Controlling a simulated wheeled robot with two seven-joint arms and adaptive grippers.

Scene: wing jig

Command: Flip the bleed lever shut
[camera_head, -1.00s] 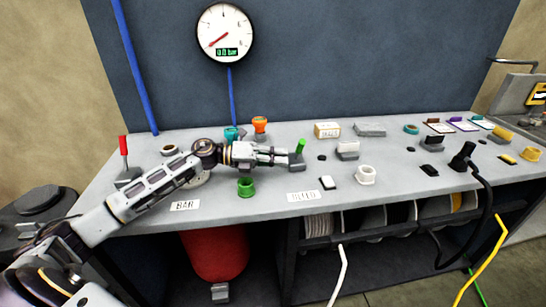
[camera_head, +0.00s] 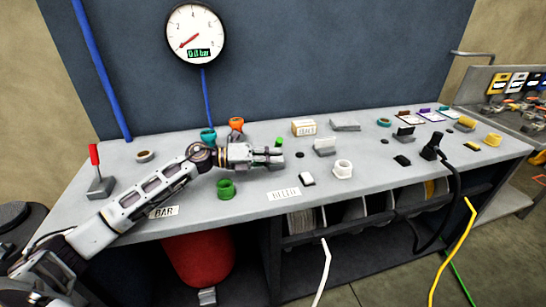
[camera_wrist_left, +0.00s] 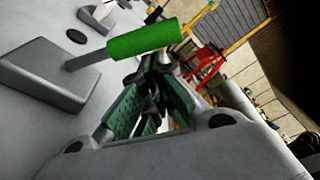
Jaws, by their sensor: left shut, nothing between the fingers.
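The bleed lever has a green handle (camera_head: 279,142), which shows just behind my left gripper (camera_head: 279,158) in the head view. The gripper hides most of its base, behind the label reading BLEED (camera_head: 284,194). In the left wrist view the green handle (camera_wrist_left: 145,39) is on a thin stem that leans up from a grey block base (camera_wrist_left: 48,72). My left gripper's fingers (camera_wrist_left: 152,95) are shut and empty, close beside the handle. I cannot tell whether they touch it. My right gripper is not in view.
A red-handled lever (camera_head: 95,158) stands at the left of the bench. A green cup-shaped part (camera_head: 226,189) is in front of my left wrist, and orange (camera_head: 237,124) and teal (camera_head: 208,134) parts are behind it. The pressure gauge (camera_head: 195,34) reads near zero.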

